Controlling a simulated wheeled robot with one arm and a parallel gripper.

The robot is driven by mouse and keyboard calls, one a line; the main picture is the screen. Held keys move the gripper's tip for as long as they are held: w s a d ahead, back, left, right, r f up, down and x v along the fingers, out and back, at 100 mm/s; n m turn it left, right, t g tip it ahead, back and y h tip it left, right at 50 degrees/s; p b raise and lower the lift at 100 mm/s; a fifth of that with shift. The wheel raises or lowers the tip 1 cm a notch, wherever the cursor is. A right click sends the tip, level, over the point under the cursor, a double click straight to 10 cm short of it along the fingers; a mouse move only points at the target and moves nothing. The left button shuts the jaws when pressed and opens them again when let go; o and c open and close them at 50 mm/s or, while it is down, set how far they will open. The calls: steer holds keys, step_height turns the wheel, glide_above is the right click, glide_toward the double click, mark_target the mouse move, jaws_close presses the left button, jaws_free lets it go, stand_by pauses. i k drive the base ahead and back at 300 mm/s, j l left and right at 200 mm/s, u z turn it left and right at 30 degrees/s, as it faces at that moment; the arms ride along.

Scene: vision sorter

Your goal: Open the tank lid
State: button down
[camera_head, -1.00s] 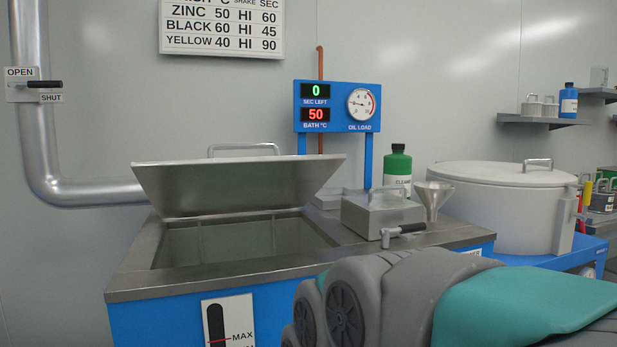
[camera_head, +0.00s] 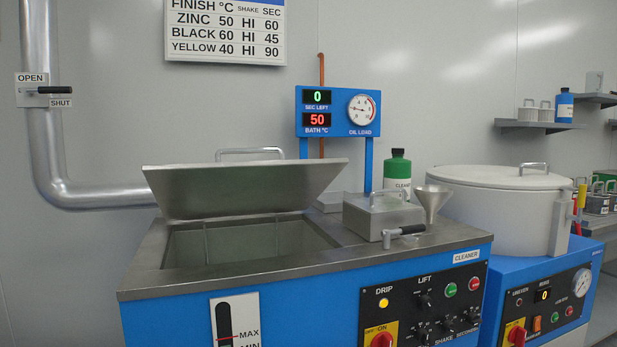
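The tank (camera_head: 240,300) is a blue cabinet with a steel top, at the centre left of the head view. Its steel lid (camera_head: 245,192) stands tilted up at the back of the opening, with a bar handle (camera_head: 250,152) along its upper edge. The opening (camera_head: 235,243) is uncovered and its pale inner walls show. My gripper is not in view, so I cannot see whether it holds anything.
A control panel (camera_head: 425,305) is on the tank front. A round lidded drum (camera_head: 500,205) stands at right.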

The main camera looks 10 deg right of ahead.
mark_target(184, 192)
steer(key=k+j+z, duration=0.1)
steer(key=k+z, duration=0.15)
steer(key=z, duration=0.15)
steer(key=k+z, duration=0.25)
steer(key=z, duration=0.2)
steer(key=i+j+z, duration=0.15)
steer(key=k+l+u, duration=0.15)
